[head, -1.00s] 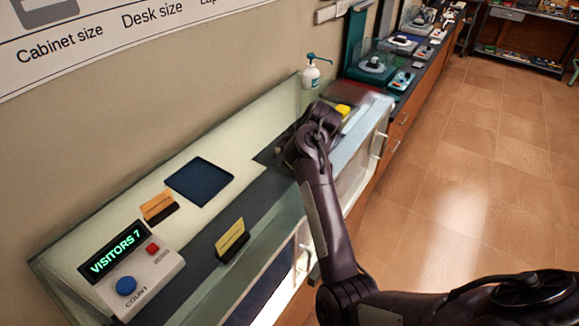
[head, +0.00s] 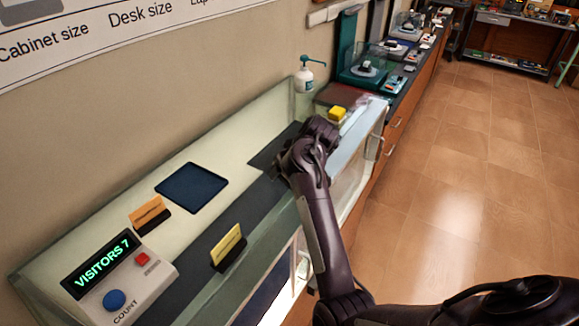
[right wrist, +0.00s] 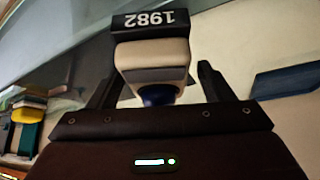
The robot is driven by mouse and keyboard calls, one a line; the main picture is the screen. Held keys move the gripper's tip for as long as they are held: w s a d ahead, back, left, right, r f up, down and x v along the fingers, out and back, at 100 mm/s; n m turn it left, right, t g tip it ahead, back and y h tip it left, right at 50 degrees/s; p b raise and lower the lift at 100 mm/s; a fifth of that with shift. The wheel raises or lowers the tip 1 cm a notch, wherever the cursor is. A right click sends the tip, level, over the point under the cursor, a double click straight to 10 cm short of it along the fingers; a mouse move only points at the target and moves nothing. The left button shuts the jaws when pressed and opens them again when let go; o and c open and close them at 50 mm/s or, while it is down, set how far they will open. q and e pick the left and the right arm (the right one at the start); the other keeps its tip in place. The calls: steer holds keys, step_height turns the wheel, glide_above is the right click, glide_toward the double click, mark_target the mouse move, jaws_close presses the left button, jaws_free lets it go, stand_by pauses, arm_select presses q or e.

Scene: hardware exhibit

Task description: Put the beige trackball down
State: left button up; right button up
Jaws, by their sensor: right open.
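The beige trackball (right wrist: 150,55) with its dark blue ball (right wrist: 157,95) shows in the right wrist view. It lies between the two fingers of my right gripper (right wrist: 157,85), which is open, with visible space beside the right finger. A black plate marked 1982 (right wrist: 150,22) is at the trackball's far end. In the head view my right arm reaches over the glass-edged display case (head: 235,130). Its wrist hides the trackball and the fingers there. My left gripper is not in view.
The case holds a dark blue square tray (head: 191,187), a visitor counter (head: 120,280) and two card holders with yellow (head: 228,245) and orange (head: 148,213) cards. Glass walls edge the case.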

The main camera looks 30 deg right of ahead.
steer(key=shift+s+d+r+p, duration=0.1)
steer(key=shift+s+r+p, duration=0.1)
steer(key=shift+r+p, duration=0.35)
steer(key=p+v, duration=0.6)
steer(key=shift+r+p, duration=0.3)
steer(key=shift+r, duration=0.05)
steer(key=shift+v, duration=2.35)
steer(key=shift+s+f, duration=0.1)
steer(key=shift+s, duration=0.05)
steer(key=shift+s+f, duration=0.1)
